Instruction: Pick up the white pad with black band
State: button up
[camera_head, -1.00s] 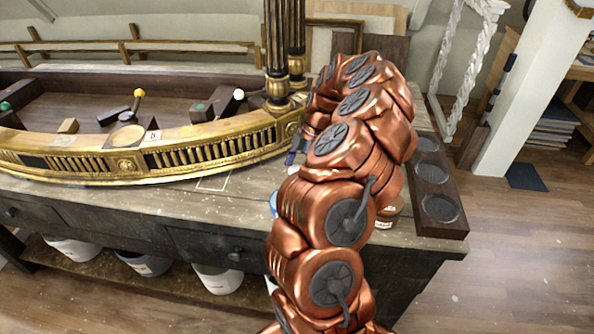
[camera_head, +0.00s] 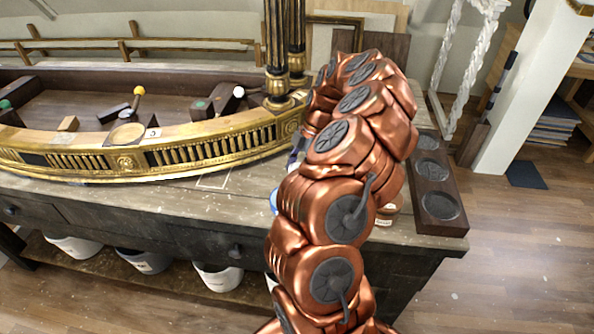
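I cannot pick out the white pad with black band for certain. A small white-topped thing (camera_head: 239,92) stands inside the gilt console at its right end, but it is too small to tell what it is. A small white card with a dark mark (camera_head: 153,133) sits on the console's front ledge. A partly hidden dark-and-white thing (camera_head: 296,152) shows at the left edge of my copper arm; I cannot tell what it is. My arm rises through the middle and bends away over the bench. My gripper is hidden behind the arm.
The gilt console (camera_head: 125,162) covers the left of the dark bench (camera_head: 150,213). A dark tray with round wells (camera_head: 437,222) lies at the bench's right end. A labelled jar (camera_head: 385,221) and a blue-rimmed thing (camera_head: 274,201) are partly behind my arm. White buckets (camera_head: 217,276) stand below.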

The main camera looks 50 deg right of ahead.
notch_tip(320, 180, up, 10)
jog(key=b, duration=0.3)
dwell(0.3)
jog(key=o, duration=0.3)
jog(key=c, duration=0.4)
dwell(0.4)
